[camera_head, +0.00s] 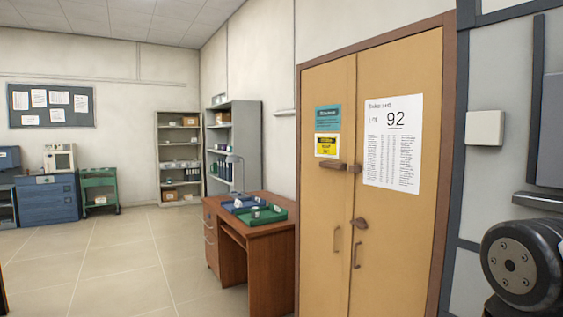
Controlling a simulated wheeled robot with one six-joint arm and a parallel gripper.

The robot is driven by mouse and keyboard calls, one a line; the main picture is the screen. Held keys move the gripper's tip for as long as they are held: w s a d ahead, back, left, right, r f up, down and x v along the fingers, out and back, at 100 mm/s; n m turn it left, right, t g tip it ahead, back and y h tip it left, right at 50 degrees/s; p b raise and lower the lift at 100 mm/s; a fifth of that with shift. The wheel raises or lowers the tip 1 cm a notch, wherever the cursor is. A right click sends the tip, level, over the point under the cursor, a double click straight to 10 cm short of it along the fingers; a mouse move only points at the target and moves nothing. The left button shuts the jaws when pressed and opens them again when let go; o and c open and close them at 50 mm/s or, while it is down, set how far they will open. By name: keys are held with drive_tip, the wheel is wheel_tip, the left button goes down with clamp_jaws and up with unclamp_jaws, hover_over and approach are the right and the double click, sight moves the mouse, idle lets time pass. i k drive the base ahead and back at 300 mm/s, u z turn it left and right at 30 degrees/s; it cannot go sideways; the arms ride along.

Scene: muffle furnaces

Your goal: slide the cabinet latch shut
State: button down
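The cabinet (400,230) at the right has two tan doors in a brown frame, and they look closed. A brown bar-like fitting (333,164) lies across the left door near the seam, with a small brown piece (355,169) just right of it on the right door. A lower brown knob-like fitting (359,223) sits beside the seam on the right door. I cannot tell for certain which fitting is the latch, or whether it is engaged. Two upright handles (336,241) (357,255) are below. My gripper is not in view; only a dark joint of my arm shows at lower right.
A brown desk (262,232) with a green tray (257,216) and a blue tray (232,206) stands left of the cabinet. Grey shelves (240,118) and a blue unit (48,200) are farther back. The tiled floor (115,260) at left is clear.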

sight(333, 165)
drive_tip(key=u, duration=0.5)
drive_tip(key=i, duration=1.9)
drive_tip(key=z, duration=0.25)
drive_tip(key=i, duration=1.65)
drive_tip(key=z, duration=0.6)
